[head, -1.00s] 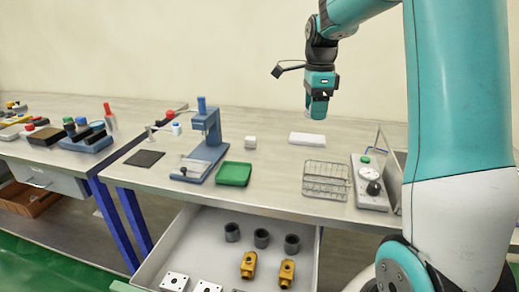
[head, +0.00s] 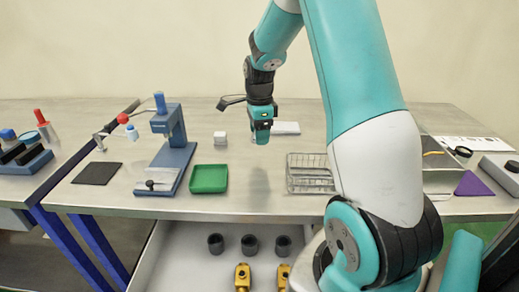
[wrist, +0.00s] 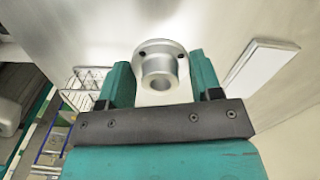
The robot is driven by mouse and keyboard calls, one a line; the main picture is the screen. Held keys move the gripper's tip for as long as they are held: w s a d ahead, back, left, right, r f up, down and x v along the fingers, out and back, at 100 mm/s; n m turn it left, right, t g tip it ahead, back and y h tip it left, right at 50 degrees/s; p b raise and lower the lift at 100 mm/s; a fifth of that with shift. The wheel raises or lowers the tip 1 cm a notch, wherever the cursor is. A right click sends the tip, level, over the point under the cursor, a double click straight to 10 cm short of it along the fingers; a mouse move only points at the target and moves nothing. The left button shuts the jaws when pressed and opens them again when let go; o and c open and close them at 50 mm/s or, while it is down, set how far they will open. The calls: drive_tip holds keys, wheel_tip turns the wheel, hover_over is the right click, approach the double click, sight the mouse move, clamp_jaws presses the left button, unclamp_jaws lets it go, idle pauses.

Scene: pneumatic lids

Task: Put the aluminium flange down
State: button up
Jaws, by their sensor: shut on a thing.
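The aluminium flange (wrist: 160,66) is a silvery disc with small holes and a hollow round hub. In the wrist view it sits between the two teal fingers of my gripper (wrist: 155,84), which is shut on it. In the head view my gripper (head: 262,136) points down above the workbench (head: 262,180), in front of a flat white block. The flange cannot be made out in the head view. Bare bench top shows behind the flange in the wrist view; the gap between them is hard to judge.
The flat white block (head: 287,128), a wire basket (head: 306,172), a green tray (head: 209,179), a small white cube (head: 220,138) and a blue press (head: 170,150) surround the gripper. Bare bench lies between tray and basket. An open drawer (head: 190,270) holds dark rings and yellow fittings.

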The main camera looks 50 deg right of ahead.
sight(260, 157)
drive_tip(key=shift+f, duration=3.05)
drive_tip(key=shift+f, duration=0.15)
drive_tip(key=o, duration=0.9)
drive_tip(key=shift+o, duration=0.2)
